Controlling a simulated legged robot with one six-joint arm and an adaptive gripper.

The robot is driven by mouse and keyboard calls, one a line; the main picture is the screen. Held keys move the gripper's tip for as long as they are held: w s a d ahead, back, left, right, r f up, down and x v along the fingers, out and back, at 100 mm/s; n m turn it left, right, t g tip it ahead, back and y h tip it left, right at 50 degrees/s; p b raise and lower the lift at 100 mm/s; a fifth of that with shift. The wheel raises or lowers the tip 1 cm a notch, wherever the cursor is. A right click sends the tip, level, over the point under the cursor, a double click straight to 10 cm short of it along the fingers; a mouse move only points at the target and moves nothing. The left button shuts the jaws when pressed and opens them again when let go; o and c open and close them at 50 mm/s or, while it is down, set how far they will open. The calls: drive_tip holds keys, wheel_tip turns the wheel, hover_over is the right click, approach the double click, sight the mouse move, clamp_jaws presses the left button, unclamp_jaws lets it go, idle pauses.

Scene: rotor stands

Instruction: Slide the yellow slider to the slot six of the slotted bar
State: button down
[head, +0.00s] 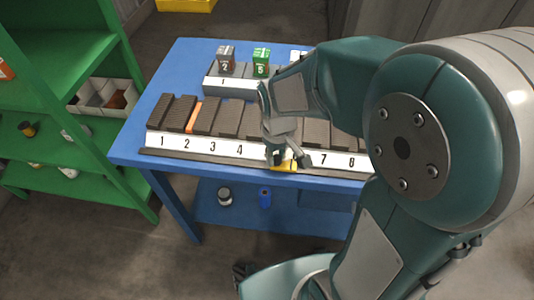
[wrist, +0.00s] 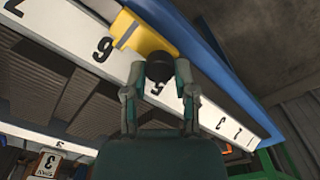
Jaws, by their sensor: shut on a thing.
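The yellow slider (head: 287,166) sits on the rail along the front edge of the slotted bar (head: 200,146), with numbers 1 to 4, 7 and 8 readable. In the wrist view the slider (wrist: 150,39) lies beside the white number strip (wrist: 80,41), between 5 and 6 and nearer to 6. A pale grey mark on it is close to the 6. My gripper (wrist: 158,78) is shut on the dark knob of the slider. In the head view my gripper (head: 290,158) covers the area of 5 and 6.
The bar stands on a blue table (head: 150,110). Behind it is a smaller grey stand (head: 228,88) with a block marked 2 (head: 226,62) and a green block (head: 261,62). A green shelf (head: 105,140) stands at left. My arm hides the table's right side.

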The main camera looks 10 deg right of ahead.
sight(278, 158)
drive_tip(key=shift+s+d, duration=0.2)
drive_tip(key=shift+d, duration=0.4)
drive_tip(key=shift+c, duration=2.1)
unclamp_jaws()
drive_tip(key=shift+a, duration=0.2)
drive_tip(key=shift+a, duration=0.1)
drive_tip(key=shift+w+r, duration=0.1)
drive_tip(key=shift+r, duration=0.45)
wheel_tip(278, 158, up, 11)
drive_tip(key=shift+a+f, duration=0.1)
